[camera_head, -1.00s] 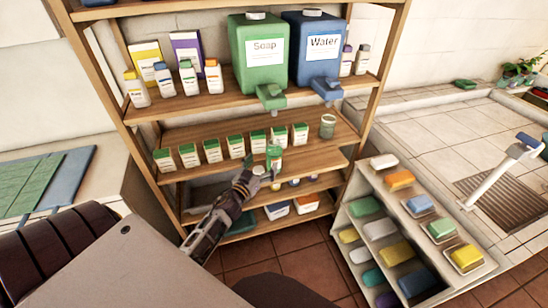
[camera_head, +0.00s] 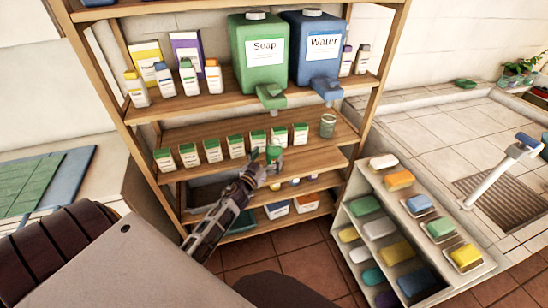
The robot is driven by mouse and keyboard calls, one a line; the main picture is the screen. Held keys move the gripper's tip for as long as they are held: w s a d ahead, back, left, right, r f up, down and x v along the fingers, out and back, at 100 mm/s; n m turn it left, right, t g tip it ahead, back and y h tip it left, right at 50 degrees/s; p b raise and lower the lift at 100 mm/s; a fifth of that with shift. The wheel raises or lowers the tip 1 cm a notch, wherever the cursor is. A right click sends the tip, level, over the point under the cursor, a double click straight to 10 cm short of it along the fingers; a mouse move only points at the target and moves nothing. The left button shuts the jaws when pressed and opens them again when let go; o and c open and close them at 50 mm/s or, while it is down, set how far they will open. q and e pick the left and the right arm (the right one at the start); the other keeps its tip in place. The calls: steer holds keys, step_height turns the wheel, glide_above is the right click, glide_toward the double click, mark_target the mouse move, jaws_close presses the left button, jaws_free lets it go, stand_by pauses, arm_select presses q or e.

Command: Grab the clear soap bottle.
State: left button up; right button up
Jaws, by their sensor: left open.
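A small green-tinted clear bottle (camera_head: 274,151) stands at the front of the middle shelf, in front of a row of white cartons with green tops. I take it for the soap bottle; its lower part is hidden by my gripper. My left gripper (camera_head: 268,166) reaches up from below with its fingers open, right at the bottle's lower part. I cannot tell whether the fingers touch it. My right gripper is not in view.
The row of cartons (camera_head: 236,146) stands close behind the bottle. A small clear jar (camera_head: 327,126) is at the shelf's right end. Green Soap (camera_head: 262,75) and blue Water (camera_head: 314,60) tanks with spouts stand above. A soap-bar rack (camera_head: 347,218) is at right.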

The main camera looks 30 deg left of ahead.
mark_target(274, 149)
arm_select(q)
steer(key=shift+w, duration=0.1)
steer(key=shift+w+r, duration=0.1)
steer(key=shift+w, duration=2.4)
steer(key=shift+a, duration=0.1)
steer(key=c, duration=1.6)
steer(key=shift+r+p, duration=0.15)
steer(key=shift+p, duration=0.15)
